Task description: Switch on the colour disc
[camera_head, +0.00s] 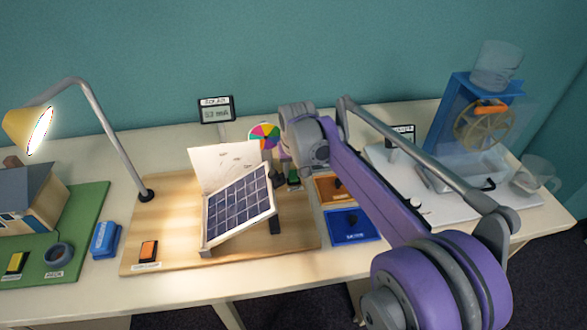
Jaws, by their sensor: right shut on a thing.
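The colour disc (264,136), a wheel of bright coloured sectors, stands upright behind the solar panel (240,210) on the wooden board (175,215). My right arm comes in from the lower right. Its wrist is just right of the disc, and my right gripper (283,177) is low beside the panel's right edge. It is shut on a small dark thing near a green-and-black piece on the board. The fingertips are small and partly hidden, so the exact grip is unclear. My left gripper is not in view.
A lit desk lamp (110,137) shines from the left; a small meter (216,112) stands behind the board. An orange switch (148,251) is at the board's front. Blue tray (350,227), orange tray (335,188) and a water-wheel stand (450,120) are to the right.

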